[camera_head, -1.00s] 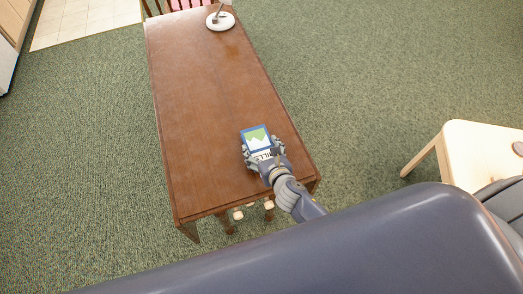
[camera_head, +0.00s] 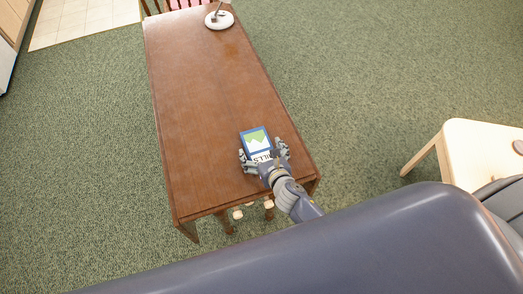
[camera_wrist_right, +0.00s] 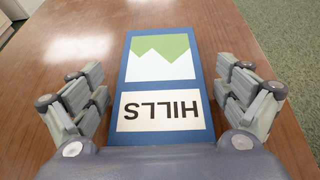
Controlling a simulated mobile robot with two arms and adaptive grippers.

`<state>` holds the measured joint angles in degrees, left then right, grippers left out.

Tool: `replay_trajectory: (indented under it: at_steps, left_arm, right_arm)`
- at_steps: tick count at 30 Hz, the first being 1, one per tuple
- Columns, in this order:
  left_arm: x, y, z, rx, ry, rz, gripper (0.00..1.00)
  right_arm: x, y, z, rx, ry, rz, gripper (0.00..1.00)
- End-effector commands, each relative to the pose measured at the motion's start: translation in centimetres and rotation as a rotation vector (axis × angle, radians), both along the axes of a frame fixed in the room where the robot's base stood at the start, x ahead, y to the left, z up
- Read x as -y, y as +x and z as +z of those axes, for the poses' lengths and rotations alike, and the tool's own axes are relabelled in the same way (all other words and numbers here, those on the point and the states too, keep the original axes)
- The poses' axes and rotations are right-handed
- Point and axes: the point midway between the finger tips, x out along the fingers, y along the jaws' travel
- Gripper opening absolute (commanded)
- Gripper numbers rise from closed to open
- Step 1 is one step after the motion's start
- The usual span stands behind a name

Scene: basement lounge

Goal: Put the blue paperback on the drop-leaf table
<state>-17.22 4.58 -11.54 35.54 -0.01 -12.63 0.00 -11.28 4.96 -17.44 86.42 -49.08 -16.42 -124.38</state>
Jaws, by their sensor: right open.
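The blue paperback (camera_head: 256,142) has a green and white picture and a label reading HILLS. It lies flat on the near right part of the brown drop-leaf table (camera_head: 200,90). It also shows in the right wrist view (camera_wrist_right: 163,85), with the table top (camera_wrist_right: 70,45) around it. My right gripper (camera_head: 264,150) is open, its fingers spread on both sides of the book. In the right wrist view there are gaps between the fingers (camera_wrist_right: 165,95) and the book's sides. My left gripper is not in view.
A white lamp base (camera_head: 220,20) stands at the table's far end. A red-seated chair (camera_head: 185,4) is behind it. A pale wooden table (camera_head: 470,150) is at the right. Most of the drop-leaf table top is bare.

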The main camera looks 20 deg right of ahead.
Motion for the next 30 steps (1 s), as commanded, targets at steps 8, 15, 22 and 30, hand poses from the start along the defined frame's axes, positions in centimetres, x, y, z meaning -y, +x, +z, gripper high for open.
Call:
replay_trajectory:
  at_steps: [8, 15, 22, 30]
  left_arm:
    - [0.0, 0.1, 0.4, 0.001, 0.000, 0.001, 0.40]
    - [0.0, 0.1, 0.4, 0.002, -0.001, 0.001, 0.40]
    - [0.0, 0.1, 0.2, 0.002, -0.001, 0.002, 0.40]
    - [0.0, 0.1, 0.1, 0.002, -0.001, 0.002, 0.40]
  right_arm:
    - [0.2, -1.7, 1.1, 0.000, 0.000, 0.001, 0.93]
    - [0.4, -6.1, 3.1, -0.001, -0.001, 0.001, 0.93]
    - [0.6, -9.5, 4.7, 0.000, 0.000, 0.001, 0.93]
    - [0.7, -10.8, 5.5, 0.000, 0.000, -0.001, 0.93]
